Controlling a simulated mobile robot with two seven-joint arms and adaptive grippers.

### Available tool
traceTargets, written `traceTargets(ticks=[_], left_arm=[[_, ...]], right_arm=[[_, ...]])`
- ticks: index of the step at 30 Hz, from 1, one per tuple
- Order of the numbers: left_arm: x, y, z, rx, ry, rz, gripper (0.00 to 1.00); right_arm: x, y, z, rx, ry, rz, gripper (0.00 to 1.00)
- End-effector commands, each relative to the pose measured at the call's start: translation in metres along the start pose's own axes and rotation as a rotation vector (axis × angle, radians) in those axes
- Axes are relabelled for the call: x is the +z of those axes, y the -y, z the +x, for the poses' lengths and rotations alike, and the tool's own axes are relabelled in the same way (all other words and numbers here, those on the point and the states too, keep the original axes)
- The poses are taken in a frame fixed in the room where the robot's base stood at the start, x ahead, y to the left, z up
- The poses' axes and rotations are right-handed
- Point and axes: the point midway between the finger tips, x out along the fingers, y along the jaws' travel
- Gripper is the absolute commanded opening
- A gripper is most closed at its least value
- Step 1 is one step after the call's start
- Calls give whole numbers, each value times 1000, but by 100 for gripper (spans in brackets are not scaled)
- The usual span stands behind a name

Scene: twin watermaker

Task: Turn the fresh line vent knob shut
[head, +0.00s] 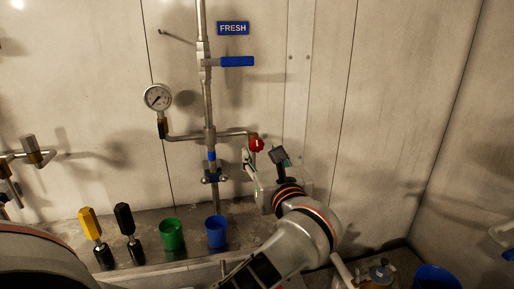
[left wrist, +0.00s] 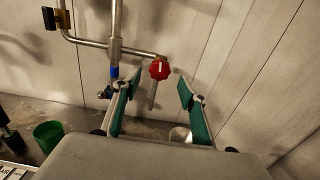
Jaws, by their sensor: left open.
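The fresh line vent knob (head: 257,145) is a red round knob at the right end of a short side pipe off the vertical fresh line, under the blue FRESH sign (head: 233,28). In the left wrist view the knob (left wrist: 159,69) shows a white mark on its face. My left gripper (head: 264,158) is open just below and in front of the knob. In the left wrist view, its two green-padded fingers (left wrist: 160,78) stand either side of the knob, with gaps on both sides. I cannot tell how deep the knob sits between them. My right gripper is not in view.
A blue-handled valve (head: 237,61) is above the knob and a pressure gauge (head: 158,97) is to its left. A green cup (head: 172,234), a blue cup (head: 216,231), a yellow-handled tool (head: 91,223) and a black-handled tool (head: 125,219) stand on the ledge below.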

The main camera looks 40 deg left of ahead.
Motion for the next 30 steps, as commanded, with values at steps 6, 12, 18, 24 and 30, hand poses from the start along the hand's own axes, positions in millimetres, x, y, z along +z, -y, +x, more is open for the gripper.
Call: traceTargets(ticks=[6,12,18,24,30], left_arm=[[0,-2,36,5,4,3,43],[0,-1,54,3,3,3,43],[0,-1,57,2,1,2,43],[0,-1,57,2,2,2,27],[0,-1,57,3,2,2,4]], right_arm=[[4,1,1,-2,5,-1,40],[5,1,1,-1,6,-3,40],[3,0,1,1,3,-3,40],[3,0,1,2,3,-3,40],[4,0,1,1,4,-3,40]])
